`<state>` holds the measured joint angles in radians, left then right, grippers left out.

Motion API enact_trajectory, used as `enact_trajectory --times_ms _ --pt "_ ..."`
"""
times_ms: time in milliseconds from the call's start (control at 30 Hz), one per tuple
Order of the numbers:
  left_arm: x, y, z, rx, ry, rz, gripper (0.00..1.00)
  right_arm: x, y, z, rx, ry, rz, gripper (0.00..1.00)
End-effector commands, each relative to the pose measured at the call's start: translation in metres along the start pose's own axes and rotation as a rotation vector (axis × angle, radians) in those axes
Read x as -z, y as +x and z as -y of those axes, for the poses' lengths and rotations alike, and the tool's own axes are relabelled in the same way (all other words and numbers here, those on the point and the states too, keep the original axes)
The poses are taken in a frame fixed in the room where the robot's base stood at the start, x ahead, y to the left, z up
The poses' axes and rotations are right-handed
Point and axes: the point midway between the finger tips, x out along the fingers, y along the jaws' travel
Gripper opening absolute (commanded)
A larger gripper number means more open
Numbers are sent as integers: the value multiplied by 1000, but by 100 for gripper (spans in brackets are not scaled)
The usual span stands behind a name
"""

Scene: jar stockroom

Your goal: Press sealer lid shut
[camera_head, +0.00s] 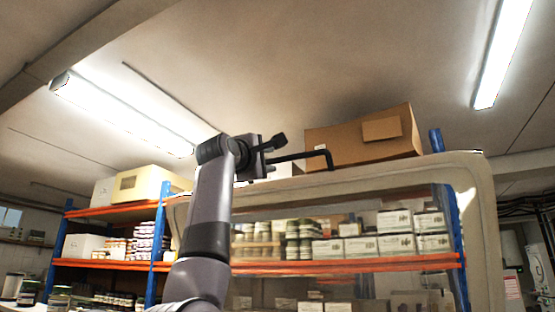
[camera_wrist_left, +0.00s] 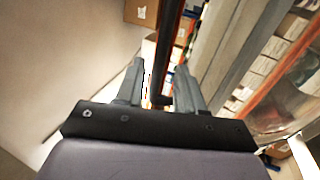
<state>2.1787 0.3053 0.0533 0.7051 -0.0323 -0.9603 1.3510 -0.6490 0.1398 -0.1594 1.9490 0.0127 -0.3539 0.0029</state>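The sealer lid (camera_head: 381,176) is a large pale frame with rounded corners and a clear window, raised in front of the shelves in the head view. A black bent handle (camera_head: 303,157) stands at its top edge. My left gripper (camera_head: 275,156) is at the handle's left end, with its fingers spread. In the left wrist view, the black handle bar (camera_wrist_left: 166,48) runs between the two open fingers of the left gripper (camera_wrist_left: 158,82), with gaps beside it. The sealer's lower part is out of view. My right gripper is not in view.
Blue-and-orange shelving (camera_head: 104,210) with jars and white boxes (camera_head: 396,222) stands behind the lid. A large cardboard box (camera_head: 350,146) sits on the top shelf. Ceiling lamps (camera_head: 125,114) hang above. The space above the lid looks free.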

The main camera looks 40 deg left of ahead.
Motion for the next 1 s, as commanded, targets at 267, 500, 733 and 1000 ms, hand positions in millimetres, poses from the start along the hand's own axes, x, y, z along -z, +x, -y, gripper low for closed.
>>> enact_trajectory --times_ms 267,500,733,1000 --pt "0 38 -4 4 0 0 38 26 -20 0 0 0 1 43" --pt "0 53 -1 3 0 0 38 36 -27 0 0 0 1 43" --pt "0 55 1 1 0 0 38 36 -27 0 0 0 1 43" --pt "0 55 1 1 0 0 0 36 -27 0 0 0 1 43"
